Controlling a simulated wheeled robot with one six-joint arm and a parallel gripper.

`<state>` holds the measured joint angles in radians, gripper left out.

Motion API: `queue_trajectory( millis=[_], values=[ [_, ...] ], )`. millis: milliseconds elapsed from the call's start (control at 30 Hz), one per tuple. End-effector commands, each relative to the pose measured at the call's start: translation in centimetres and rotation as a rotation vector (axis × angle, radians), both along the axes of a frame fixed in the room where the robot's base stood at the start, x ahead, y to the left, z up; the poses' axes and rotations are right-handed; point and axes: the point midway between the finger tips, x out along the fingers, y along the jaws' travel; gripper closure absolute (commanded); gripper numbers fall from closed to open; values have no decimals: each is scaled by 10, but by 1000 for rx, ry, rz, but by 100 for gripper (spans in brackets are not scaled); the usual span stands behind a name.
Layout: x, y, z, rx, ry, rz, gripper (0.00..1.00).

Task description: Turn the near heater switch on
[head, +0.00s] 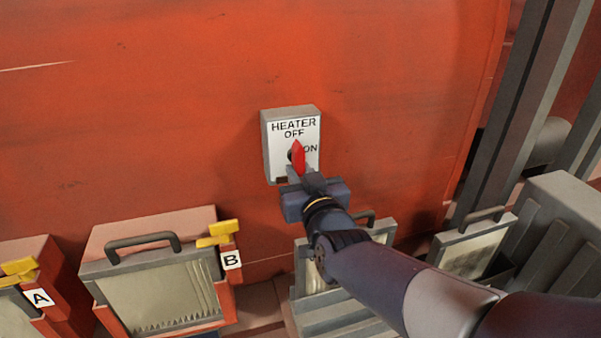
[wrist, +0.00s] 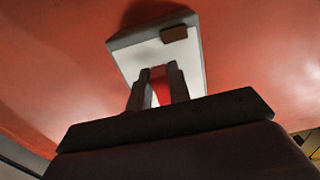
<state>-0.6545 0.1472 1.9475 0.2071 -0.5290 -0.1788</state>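A thin white wedge shows low between the fingers. The handle's base is mostly hidden.
Below the switch stand several grey-framed boxes with handles, including one tagged B (head: 231,260) and one tagged A (head: 39,298). Yellow latches (head: 219,233) stick out beside them. Grey posts (head: 510,110) rise at the right. The wall left of the switch is clear.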

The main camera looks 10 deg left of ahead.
Motion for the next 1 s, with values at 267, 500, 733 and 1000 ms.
queue_trajectory(
  millis=[267, 500, 733, 1000],
  values=[
    [0, 0, 3, 6, -7, 0, 100],
    [-1, 1, 2, 56, 19, 1, 100],
    [-2, 4, 2, 188, 95, 1, 100],
    [-4, 8, 5, 404, 226, 1, 100]
  ],
)
